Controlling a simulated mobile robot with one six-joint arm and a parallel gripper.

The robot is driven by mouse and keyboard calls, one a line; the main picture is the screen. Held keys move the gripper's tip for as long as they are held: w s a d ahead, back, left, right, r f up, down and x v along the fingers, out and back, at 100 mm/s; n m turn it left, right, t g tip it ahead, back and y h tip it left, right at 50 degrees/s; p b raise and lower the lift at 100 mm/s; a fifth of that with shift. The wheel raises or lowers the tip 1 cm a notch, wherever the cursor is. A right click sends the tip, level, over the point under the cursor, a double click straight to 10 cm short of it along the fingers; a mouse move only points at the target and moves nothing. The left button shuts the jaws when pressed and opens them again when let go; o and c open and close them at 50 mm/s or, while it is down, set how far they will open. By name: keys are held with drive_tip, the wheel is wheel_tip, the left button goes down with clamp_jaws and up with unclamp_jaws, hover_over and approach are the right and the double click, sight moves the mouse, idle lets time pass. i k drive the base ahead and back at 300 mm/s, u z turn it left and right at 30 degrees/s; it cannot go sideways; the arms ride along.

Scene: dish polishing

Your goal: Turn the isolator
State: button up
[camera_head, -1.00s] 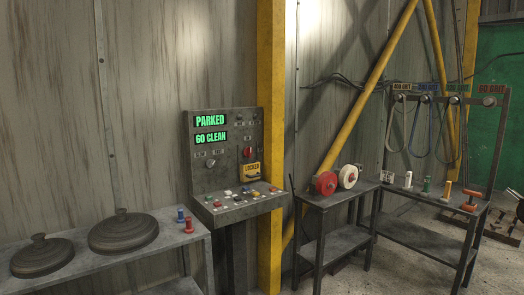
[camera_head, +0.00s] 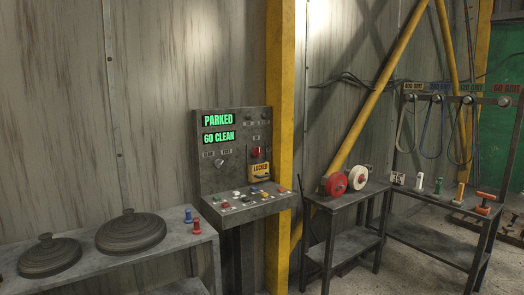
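A grey control panel (camera_head: 232,150) stands on a post in the middle of the head view. Its green displays read PARKED and 60 CLEAN. On the panel's right side is a red knob (camera_head: 255,152), which may be the isolator. Just below it hangs a yellow plate marked LOCKED (camera_head: 261,171). A small selector knob (camera_head: 220,163) sits at the left of the panel. The sloped lower face (camera_head: 245,203) carries several coloured buttons. The exact angle of the red knob is too small to tell. My gripper is not in view.
A bench (camera_head: 150,262) at left holds two dark round lidded dishes (camera_head: 130,231) and red and blue pegs (camera_head: 196,226). A yellow column (camera_head: 278,130) rises behind the panel. Right, a small table (camera_head: 345,204) holds red and white wheels; beyond it is a rack (camera_head: 435,210) of belts and handled tools.

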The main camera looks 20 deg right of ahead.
sight(257, 151)
drive_tip(key=u, duration=0.1)
drive_tip(key=i, duration=1)
drive_tip(key=u, duration=0.35)
